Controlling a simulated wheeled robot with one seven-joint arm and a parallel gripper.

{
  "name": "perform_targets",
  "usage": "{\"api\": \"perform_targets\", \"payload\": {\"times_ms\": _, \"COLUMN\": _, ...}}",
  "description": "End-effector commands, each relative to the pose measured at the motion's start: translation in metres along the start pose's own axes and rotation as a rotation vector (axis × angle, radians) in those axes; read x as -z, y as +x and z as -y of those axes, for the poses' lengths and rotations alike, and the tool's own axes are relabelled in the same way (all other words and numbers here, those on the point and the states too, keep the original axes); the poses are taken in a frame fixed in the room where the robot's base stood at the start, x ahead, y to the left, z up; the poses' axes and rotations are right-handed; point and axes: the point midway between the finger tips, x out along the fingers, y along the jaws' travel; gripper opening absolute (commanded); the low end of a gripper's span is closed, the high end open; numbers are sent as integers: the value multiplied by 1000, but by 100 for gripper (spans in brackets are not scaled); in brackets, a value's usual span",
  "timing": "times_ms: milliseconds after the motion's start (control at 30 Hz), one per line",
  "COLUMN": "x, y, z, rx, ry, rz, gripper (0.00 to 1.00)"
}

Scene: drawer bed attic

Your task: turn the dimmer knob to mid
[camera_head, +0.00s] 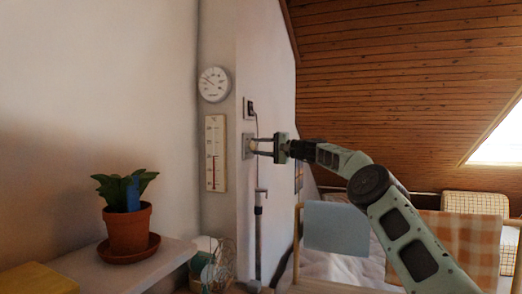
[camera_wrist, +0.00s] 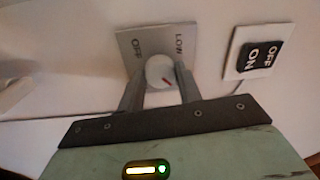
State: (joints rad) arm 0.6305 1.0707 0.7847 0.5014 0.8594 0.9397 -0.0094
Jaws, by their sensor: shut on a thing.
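In the head view my gripper (camera_head: 256,147) reaches left to the plate (camera_head: 247,146) on the wall. The fingers hide the knob's sides, and any other lettering on the plate is hidden or out of view.
A black ON/OFF switch (camera_wrist: 258,56) sits right of the plate in the wrist view. A round dial (camera_head: 214,84) and a thermometer (camera_head: 215,153) hang on the wall at left. A potted plant (camera_head: 128,228) stands on a shelf. A bed with a blue cloth (camera_head: 337,228) lies below my arm.

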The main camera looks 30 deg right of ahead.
Motion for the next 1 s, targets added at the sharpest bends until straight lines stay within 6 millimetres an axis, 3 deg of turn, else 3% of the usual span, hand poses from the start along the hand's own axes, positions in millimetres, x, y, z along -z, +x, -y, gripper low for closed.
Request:
{"api": "perform_targets", "payload": {"times_ms": 667, "x": -1, "y": 0, "z": -3, "rx": -3, "ry": -66, "rz": 8, "gripper": 12}}
{"api": "perform_targets", "payload": {"times_ms": 700, "x": -1, "y": 0, "z": -3, "rx": -3, "ry": -66, "rz": 8, "gripper": 37}}
{"api": "perform_targets", "payload": {"times_ms": 767, "x": -1, "y": 0, "z": -2, "rx": -3, "ry": -66, "rz": 8, "gripper": 54}}
{"api": "perform_targets", "payload": {"times_ms": 1000, "x": 0, "y": 0, "z": -1, "rx": -1, "ry": -66, "rz": 5, "gripper": 56}}
